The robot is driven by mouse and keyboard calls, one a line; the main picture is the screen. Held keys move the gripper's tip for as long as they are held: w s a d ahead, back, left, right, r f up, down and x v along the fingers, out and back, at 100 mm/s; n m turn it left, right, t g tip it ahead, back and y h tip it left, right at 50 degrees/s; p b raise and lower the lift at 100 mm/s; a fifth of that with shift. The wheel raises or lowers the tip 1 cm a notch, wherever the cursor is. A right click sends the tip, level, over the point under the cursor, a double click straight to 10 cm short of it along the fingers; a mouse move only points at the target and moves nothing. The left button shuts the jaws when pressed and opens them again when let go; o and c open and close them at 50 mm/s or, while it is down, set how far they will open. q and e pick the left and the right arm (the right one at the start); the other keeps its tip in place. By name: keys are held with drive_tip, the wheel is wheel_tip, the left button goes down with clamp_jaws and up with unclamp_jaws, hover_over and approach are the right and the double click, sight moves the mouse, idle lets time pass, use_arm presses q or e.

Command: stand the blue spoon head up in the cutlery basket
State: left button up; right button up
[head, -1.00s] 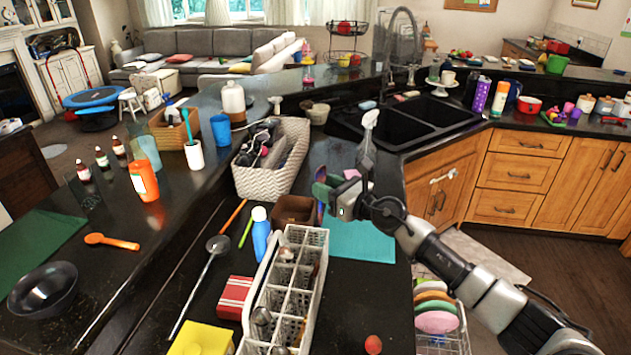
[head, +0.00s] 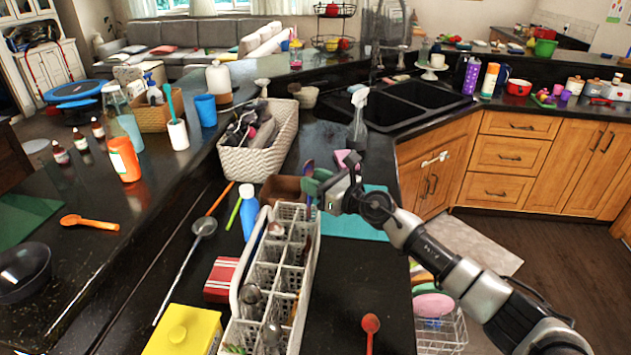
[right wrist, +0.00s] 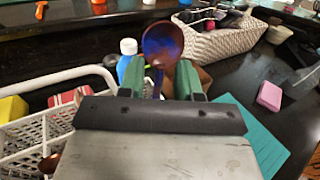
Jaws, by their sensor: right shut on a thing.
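The blue spoon (right wrist: 162,43) is upright with its head up; the bowl looks blue with a reddish-brown cast. My right gripper (head: 316,188) is shut on its handle, between green finger pads in the right wrist view (right wrist: 172,82). In the head view the spoon (head: 309,171) shows just above the far end of the white cutlery basket (head: 236,313). The handle's lower end is hidden, so I cannot tell whether it is inside a compartment. The basket also shows at the lower left of the right wrist view (right wrist: 28,131). My left gripper is not in view.
Several pieces of cutlery stand in the basket. A blue bottle (head: 249,212) and brown box (head: 283,189) are near its far end. A teal mat (head: 362,222) lies to the right.

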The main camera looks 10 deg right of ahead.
drive_tip(key=shift+f+b, duration=3.4)
drive_tip(key=shift+f, duration=0.45)
drive_tip(key=o, duration=1)
drive_tip(key=shift+c, duration=0.2)
drive_tip(key=b+v, duration=0.1)
drive_tip(key=v, duration=0.9)
drive_tip(key=shift+s+d, duration=0.25)
drive_tip(key=shift+s, duration=0.05)
